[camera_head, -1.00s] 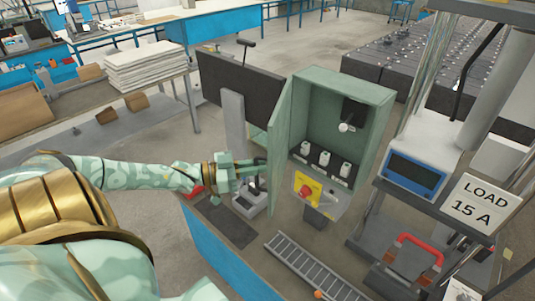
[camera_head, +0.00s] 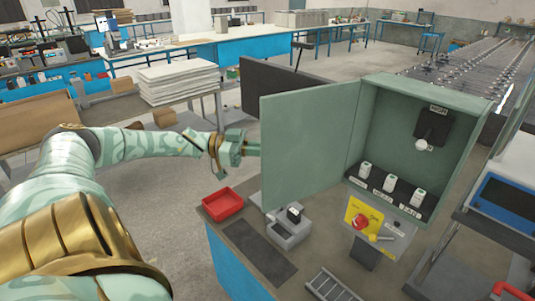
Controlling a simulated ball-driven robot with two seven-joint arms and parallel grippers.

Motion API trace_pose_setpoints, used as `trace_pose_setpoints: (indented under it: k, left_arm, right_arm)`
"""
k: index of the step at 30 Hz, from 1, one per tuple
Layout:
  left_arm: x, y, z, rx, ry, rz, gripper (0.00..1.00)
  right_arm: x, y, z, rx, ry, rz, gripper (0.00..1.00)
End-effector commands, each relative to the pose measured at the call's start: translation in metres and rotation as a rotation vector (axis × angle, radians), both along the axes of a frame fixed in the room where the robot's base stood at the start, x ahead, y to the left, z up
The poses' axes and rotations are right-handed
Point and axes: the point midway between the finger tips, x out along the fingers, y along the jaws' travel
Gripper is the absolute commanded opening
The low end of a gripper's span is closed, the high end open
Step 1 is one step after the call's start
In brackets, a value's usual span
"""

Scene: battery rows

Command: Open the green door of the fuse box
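The green fuse box (camera_head: 392,127) stands at right of centre, with a main switch and several white fuses inside. Its green door (camera_head: 308,142) is swung out to the left and shows its broad face. My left gripper (camera_head: 256,149) is at the door's left edge, with its fingertips at or behind that edge. I cannot tell whether the fingers are apart or touch the door. My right gripper is not in view.
A yellow panel with a red knob (camera_head: 360,222) sits below the box. A red tray (camera_head: 222,204) and a grey device (camera_head: 290,228) are on the bench in front of the door. A blue-framed instrument (camera_head: 505,199) stands at the right.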

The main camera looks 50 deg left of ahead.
Motion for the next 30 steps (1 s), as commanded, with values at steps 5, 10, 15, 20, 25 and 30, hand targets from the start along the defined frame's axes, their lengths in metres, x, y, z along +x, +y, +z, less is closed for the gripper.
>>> trace_pose_setpoints:
  k: [5,10,15,20,25,30]
  left_arm:
    - [0.0035,0.0059,-0.0005,-0.002,-0.001,0.001,0.00]
    - [0.0042,0.0073,0.0006,-0.003,0.000,0.000,0.00]
    - [0.0043,0.0072,0.0011,-0.003,0.000,0.000,0.00]
    - [0.0043,0.0070,0.0012,-0.003,-0.001,0.000,0.26]
    - [0.0042,0.0070,0.0009,-0.002,-0.001,0.000,0.30]
    - [0.0024,0.0090,0.0003,-0.001,0.001,0.000,0.30]
  right_arm:
    - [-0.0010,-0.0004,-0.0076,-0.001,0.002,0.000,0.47]
    - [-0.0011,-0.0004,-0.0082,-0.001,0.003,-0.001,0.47]
    - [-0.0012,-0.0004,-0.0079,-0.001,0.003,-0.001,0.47]
    - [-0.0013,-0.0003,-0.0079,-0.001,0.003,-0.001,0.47]
    - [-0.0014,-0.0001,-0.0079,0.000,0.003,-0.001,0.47]
    - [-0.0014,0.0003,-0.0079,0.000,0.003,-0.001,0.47]
